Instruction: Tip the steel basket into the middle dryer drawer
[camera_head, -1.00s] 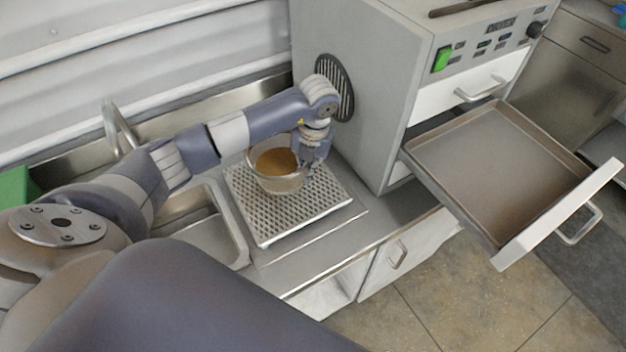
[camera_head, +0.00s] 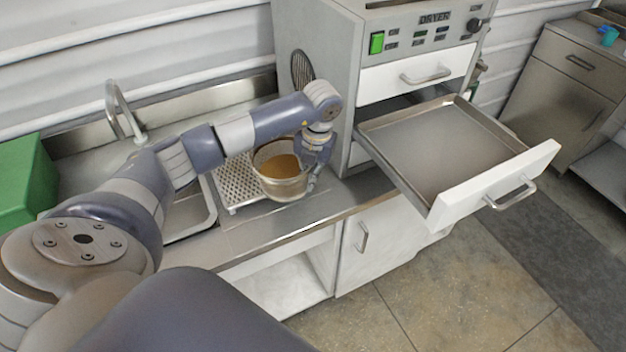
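The steel basket (camera_head: 283,189) is a round bowl with brown material inside. It is upright, above the right part of the perforated rack. My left gripper (camera_head: 313,180) is at the basket's right rim and appears shut on it; the fingertips are partly hidden. The middle dryer drawer (camera_head: 495,186) is pulled out to the right of the basket, and its tray floor looks empty. The basket is apart from the drawer, to its left. My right gripper is not in view.
The dryer (camera_head: 330,45) stands behind, with a shut top drawer (camera_head: 418,72) above the open one. The perforated rack (camera_head: 232,185) lies on the steel counter beside a sink with a tap (camera_head: 124,110). A green box (camera_head: 20,180) is at left. Floor is free in front of the drawer.

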